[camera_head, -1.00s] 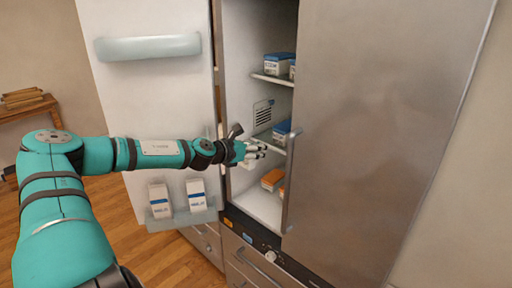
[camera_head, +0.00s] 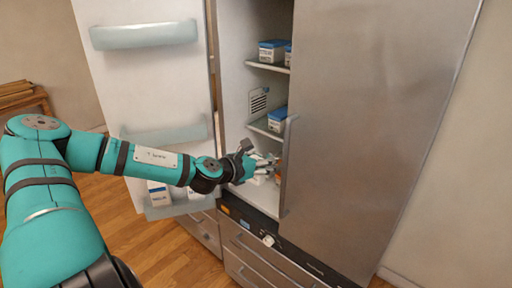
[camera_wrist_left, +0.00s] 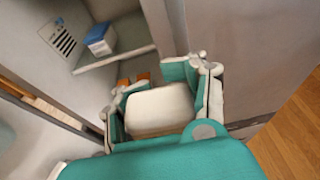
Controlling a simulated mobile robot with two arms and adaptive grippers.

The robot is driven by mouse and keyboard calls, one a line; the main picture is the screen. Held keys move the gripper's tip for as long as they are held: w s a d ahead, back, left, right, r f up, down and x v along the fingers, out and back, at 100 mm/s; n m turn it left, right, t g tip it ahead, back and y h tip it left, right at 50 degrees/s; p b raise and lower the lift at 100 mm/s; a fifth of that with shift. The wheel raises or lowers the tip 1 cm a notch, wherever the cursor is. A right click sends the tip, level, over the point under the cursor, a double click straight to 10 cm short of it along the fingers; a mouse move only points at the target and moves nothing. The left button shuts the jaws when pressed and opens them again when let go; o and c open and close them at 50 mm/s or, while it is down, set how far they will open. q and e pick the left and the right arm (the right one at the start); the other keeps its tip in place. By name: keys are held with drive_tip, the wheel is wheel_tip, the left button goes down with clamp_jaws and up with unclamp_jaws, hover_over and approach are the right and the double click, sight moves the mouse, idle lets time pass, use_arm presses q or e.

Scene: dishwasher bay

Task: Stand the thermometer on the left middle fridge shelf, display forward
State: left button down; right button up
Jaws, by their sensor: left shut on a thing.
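My left gripper (camera_head: 266,166) is shut on a white, rounded box-like thing, the thermometer (camera_wrist_left: 158,110). It also shows as a small white patch at the fingers in the head view (camera_head: 258,179). Its display is not visible in either view. The gripper is at the fridge opening, lower than the middle shelf (camera_head: 262,127) and apart from it. That shelf carries a blue-and-white box (camera_head: 278,120) on its right part; its left part looks bare. In the wrist view this shelf (camera_wrist_left: 125,57) is beyond the gripper, up and left. My right gripper is not in view.
The left fridge door (camera_head: 150,80) stands open, with bins and white cartons (camera_head: 158,194). The upper shelf (camera_head: 266,67) holds boxes. Orange boxes (camera_wrist_left: 134,80) lie low in the fridge.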

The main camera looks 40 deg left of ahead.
use_arm(q)
drive_tip(key=s+d+f, duration=0.1)
drive_tip(key=s+d, duration=0.2)
drive_tip(key=d, duration=0.6)
drive_tip(key=s+d+f, duration=0.2)
drive_tip(key=d, duration=0.7)
drive_tip(key=s+d+f, duration=0.1)
drive_tip(key=s+d, duration=0.2)
drive_tip(key=d, duration=0.6)
drive_tip(key=shift+s+f+m+h, duration=0.3)
drive_tip(key=shift+f+h, duration=0.1)
